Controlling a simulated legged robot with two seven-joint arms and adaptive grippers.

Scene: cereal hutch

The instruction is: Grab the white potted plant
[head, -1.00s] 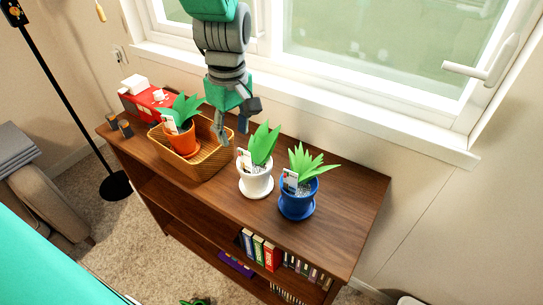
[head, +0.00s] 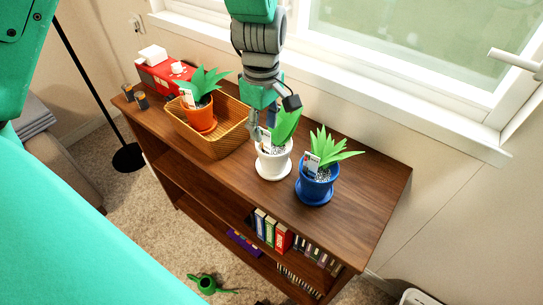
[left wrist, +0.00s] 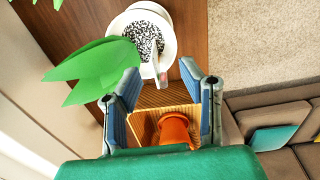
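The white potted plant (head: 273,164), with broad green leaves and a small tag, stands upright on the wooden shelf top between the orange and blue pots. My left gripper (head: 272,120) is open, pointing down at the plant's leaves, above the white pot's rim. One finger is left of the leaves and the other overlaps them; contact cannot be told. In the left wrist view, the open fingers (left wrist: 160,82) are apart with nothing gripped, and the white pot (left wrist: 147,12) with its leaves lies just beyond them. My right gripper is not in view.
A blue potted plant (head: 314,187) stands close on the right. A wicker basket (head: 222,149) holding an orange potted plant (head: 199,117) is close on the left. The window sill (head: 420,115) runs behind. The shelf's right end is clear.

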